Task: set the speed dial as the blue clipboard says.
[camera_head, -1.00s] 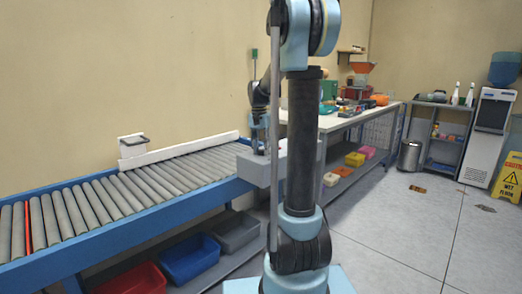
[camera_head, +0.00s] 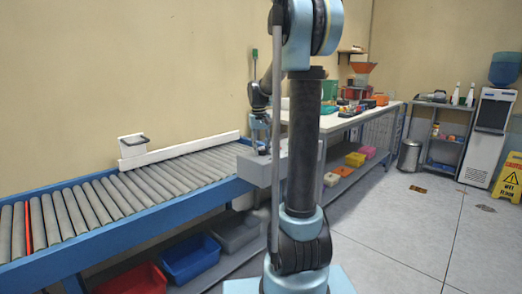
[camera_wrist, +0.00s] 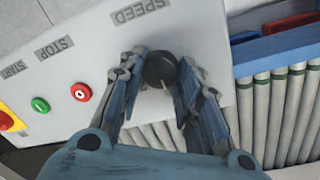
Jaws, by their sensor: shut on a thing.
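The speed dial (camera_wrist: 161,67) is a round black knob on a light grey panel (camera_wrist: 100,50), near the printed word SPEED. In the wrist view my gripper (camera_wrist: 160,84) has one finger on each side of the dial and is shut on it. A light pointer mark below the knob is too small to read well. In the head view the grey control box (camera_head: 254,172) stands at the conveyor's end, with my gripper (camera_head: 263,149) at its top, partly hidden by my arm. I cannot make out the blue clipboard in either view.
A green button (camera_wrist: 40,105), a red button (camera_wrist: 81,92) and a red-on-yellow emergency stop (camera_wrist: 6,121) are on the same panel. The roller conveyor (camera_head: 110,200) runs left of the box. A workbench (camera_head: 340,120) stands behind.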

